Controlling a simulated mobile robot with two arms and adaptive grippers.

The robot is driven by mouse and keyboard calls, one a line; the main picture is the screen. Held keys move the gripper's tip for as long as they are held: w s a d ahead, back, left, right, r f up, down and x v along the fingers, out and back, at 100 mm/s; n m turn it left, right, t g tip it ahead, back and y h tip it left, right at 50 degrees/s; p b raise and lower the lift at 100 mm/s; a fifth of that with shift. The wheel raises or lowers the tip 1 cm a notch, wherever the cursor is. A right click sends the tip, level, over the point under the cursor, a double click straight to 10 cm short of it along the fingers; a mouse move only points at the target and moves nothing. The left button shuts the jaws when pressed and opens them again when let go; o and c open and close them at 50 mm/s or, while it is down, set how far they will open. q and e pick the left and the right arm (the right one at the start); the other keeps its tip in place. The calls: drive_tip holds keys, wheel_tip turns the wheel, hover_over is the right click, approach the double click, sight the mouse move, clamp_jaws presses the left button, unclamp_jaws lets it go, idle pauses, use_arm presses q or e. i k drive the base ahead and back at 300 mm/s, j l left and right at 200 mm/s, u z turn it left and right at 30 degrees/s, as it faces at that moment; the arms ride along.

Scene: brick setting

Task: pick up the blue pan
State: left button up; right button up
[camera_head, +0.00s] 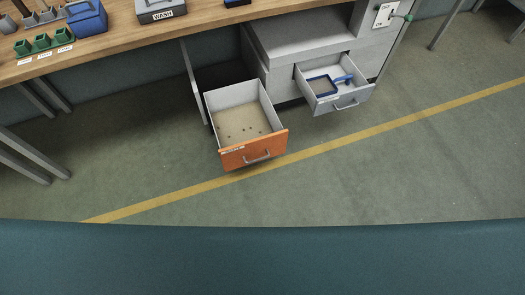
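A blue-rimmed pan (321,87) lies in the open light grey drawer (352,97) right of the middle in the head view. Its inside looks dull brown-grey. A blue handle-like part (344,79) is at its right; I cannot tell whether it belongs to the pan or is a separate piece. The drawer's front panel with its pull handle faces toward me, and the drawer is open at the top. Neither of my grippers is in view.
An orange-fronted drawer (254,151) stands open to the left, with small dark spots on its floor. A wooden bench (117,40) above carries a blue box (87,18), green holders (42,41) and a "WASH" box (160,12). The floor before the drawers is clear.

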sight(323, 86)
drive_tip(key=i+l, duration=0.3)
drive_tip(key=i, duration=0.15)
drive_tip(key=i+l, duration=0.3)
drive_tip(key=i, duration=0.15)
drive_tip(key=i+l, duration=0.3)
drive_tip(key=i, duration=0.1)
